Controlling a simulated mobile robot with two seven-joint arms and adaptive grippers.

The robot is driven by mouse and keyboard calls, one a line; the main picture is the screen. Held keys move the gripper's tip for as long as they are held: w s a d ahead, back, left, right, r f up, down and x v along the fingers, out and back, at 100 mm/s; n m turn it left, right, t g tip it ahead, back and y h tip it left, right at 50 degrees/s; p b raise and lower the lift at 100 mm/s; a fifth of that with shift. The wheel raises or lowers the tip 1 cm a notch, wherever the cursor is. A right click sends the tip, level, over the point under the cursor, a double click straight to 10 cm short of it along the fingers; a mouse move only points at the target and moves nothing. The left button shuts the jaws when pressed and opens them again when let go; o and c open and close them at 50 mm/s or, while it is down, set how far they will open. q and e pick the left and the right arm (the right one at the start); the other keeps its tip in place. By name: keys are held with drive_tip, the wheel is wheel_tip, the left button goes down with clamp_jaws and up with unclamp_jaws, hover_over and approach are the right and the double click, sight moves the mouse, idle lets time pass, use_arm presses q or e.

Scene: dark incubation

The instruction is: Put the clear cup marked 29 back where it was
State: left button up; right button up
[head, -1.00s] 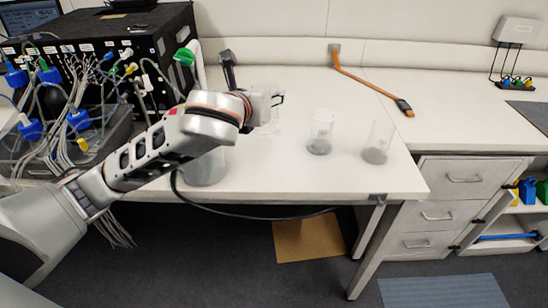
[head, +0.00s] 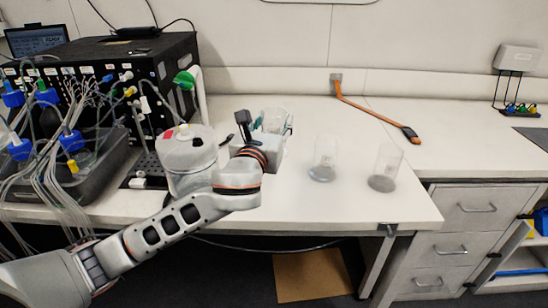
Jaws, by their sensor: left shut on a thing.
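My left gripper (head: 265,124) reaches over the white bench from the front left. It is shut on a clear cup (head: 275,116), which shows between its fingers; the gripper hides the cup's lower part, and I cannot tell whether it touches the bench. No number is readable on it. Two more clear cups stand upright on the bench to the right: one nearer cup (head: 323,158) and one farther right (head: 386,167). Their marks are too small to read. My right gripper is not in view.
A translucent canister (head: 190,160) stands left of my gripper, by a black rack (head: 165,65) and a tray crowded with tubing and blue caps. An orange strap (head: 370,108) lies at the back. Bench between the cups and the strap is clear.

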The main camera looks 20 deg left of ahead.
use_arm(q)
wheel_tip(320, 180, down, 2)
drive_tip(key=shift+f, duration=0.1)
drive_tip(key=shift+f+b, duration=0.3)
drive_tip(key=shift+f, duration=0.55)
wheel_tip(320, 180, down, 5)
drive_tip(key=shift+r+b, duration=0.1)
drive_tip(key=shift+b, duration=0.75)
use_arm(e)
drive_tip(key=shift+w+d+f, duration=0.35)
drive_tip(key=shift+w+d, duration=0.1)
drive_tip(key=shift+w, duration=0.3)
